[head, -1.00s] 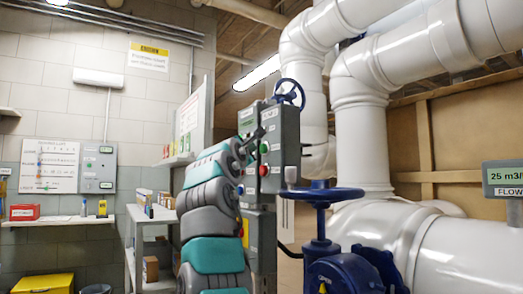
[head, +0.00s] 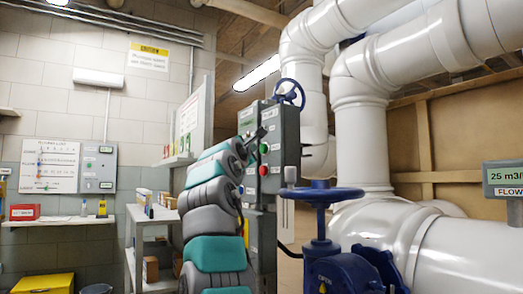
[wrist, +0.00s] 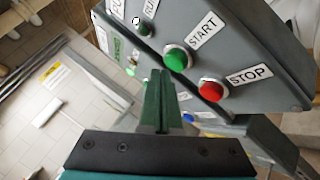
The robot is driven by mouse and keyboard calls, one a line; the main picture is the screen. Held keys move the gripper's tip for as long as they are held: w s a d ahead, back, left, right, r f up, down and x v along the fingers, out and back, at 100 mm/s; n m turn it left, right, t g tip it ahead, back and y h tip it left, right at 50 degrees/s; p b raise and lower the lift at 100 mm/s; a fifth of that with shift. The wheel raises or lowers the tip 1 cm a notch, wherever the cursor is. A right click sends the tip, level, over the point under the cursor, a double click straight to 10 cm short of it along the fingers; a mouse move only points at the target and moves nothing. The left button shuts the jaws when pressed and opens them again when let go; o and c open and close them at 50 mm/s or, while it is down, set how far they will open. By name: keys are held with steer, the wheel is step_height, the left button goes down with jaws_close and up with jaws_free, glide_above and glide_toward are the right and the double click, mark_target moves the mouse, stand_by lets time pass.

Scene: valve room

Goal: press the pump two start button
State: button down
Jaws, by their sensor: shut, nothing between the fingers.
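A grey control box (head: 279,150) stands left of the white pipes, with a green button (head: 264,148) above a red one (head: 263,170). In the wrist view, the green button (wrist: 177,60) is beside a START label (wrist: 203,29), and the red button (wrist: 211,89) is beside a STOP label (wrist: 249,75). No pump number is readable. My gripper (wrist: 157,77) is shut and empty, its tips just left of and below the START button in that view. I cannot tell whether they touch the panel.
A blue handwheel valve (head: 322,196) stands right of the box, with a smaller blue wheel (head: 290,91) behind it. Large white pipes (head: 359,130) fill the right. A shelf unit (head: 152,215) stands to the left, and a wall panel (head: 98,168) hangs farther left.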

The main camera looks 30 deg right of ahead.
steer(key=shift+d, duration=0.3)
steer(key=shift+d, duration=0.45)
stand_by(0.9)
steer(key=shift+a, duration=0.85)
steer(key=a+b, duration=0.1)
steer(key=a, duration=0.4)
steer(key=shift+s, duration=0.1)
steer(key=shift+f, duration=0.15)
stand_by(0.8)
